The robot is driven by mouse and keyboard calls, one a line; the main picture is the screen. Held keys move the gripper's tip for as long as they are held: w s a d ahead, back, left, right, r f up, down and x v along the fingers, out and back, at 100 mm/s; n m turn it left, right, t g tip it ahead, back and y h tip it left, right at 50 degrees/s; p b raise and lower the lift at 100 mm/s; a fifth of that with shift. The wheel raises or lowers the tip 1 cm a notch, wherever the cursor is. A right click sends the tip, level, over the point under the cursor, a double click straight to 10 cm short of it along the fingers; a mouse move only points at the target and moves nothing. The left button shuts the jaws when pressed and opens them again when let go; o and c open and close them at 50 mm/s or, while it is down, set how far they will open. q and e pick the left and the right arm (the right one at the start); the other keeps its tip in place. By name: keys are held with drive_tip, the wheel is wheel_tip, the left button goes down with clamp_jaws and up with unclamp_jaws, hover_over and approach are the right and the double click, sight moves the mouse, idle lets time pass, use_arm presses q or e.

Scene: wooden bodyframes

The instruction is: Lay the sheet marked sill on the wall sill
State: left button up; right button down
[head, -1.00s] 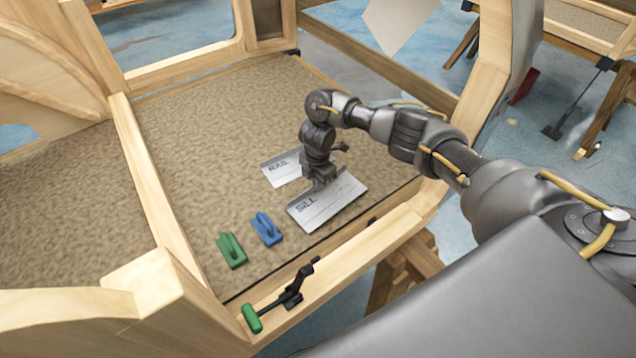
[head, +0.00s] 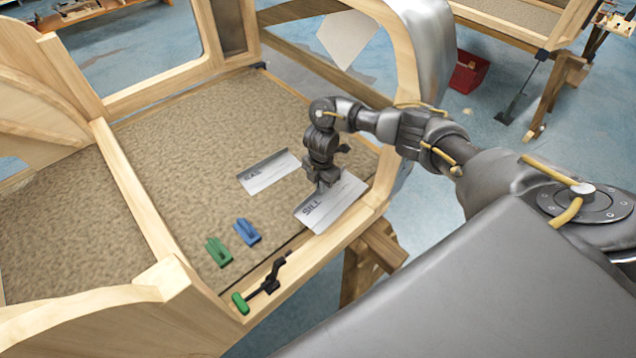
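The grey sheet marked SILL (head: 338,206) is at the right front edge of the carpeted floor. My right gripper (head: 323,186) points down at its far edge and appears shut on it; the fingertips are small and dark. The sheet's near edge reaches over the dark seam beside the wooden wall sill (head: 312,252). I cannot tell whether it touches the wood or hangs just above. The sheet marked RAIL (head: 270,173) lies on the carpet to the left, apart from the gripper. My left gripper is not in view.
A black clamp with a green handle (head: 262,285) sits on the sill's near part. The carpet (head: 190,160) beyond is clear. A red box (head: 468,73) stands on the ground outside.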

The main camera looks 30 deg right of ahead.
drive_tip(key=shift+r, duration=0.35)
drive_tip(key=a+r+m+p, duration=0.1)
drive_tip(key=a+r+m, duration=0.35)
drive_tip(key=r, duration=0.45)
drive_tip(key=a+r+m, duration=0.3)
drive_tip(key=a+r, duration=0.3)
drive_tip(key=r, duration=0.3)
drive_tip(key=s+d+r+m+p, duration=0.1)
drive_tip(key=s+r+m, duration=0.7)
drive_tip(key=s, duration=0.2)
drive_tip(key=shift+s+r, duration=0.2)
drive_tip(key=shift+r, duration=0.15)
